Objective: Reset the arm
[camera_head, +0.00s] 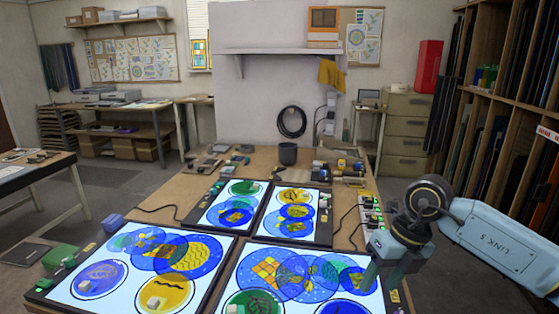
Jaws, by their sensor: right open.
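My right arm comes in from the right edge, and its gripper (383,277) points down over the right side of the near right light panel (232,266). The gripper is open, with nothing seen between its fingers. My left gripper is not in view. The near left light panel (55,290) shows overlapping blue circles, a yellow circle and small pale blocks on a bright white surface. Two smaller lit panels stand behind, the back left one (197,220) and the back right one (322,232), with green, blue and yellow circles.
The wooden workbench (165,212) holds a dark cup (288,154) and several small tools at its back. A power strip (371,214) with cables lies along its right side. A side table (40,175) stands left, and a tall rack (500,110) stands right. Floor shows between bench and side table.

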